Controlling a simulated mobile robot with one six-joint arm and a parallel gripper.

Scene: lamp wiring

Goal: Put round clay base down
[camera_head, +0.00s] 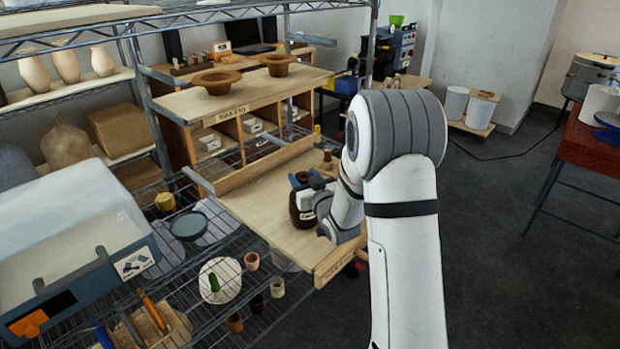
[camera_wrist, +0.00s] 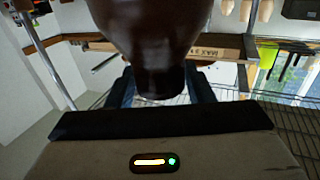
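The round clay base (camera_head: 302,208) is dark brown and rounded, with a narrow neck at its top. In the head view it is upright at the pale wooden board (camera_head: 265,205); I cannot tell whether its bottom touches the board. My gripper (camera_head: 308,181) is at its top, partly hidden by my wrist. In the wrist view, which looks upside down, the base (camera_wrist: 150,35) fills the upper middle. Its neck lies between the two dark fingers of my gripper (camera_wrist: 160,90), which look closed on it.
Two brown bowls (camera_head: 216,82) (camera_head: 278,64) stand on the wooden shelf above the board. A small wooden piece (camera_head: 328,160) is behind the base on the board. Small cups (camera_head: 277,287) and a white plate (camera_head: 221,280) are on the wire rack below. The board's left part is clear.

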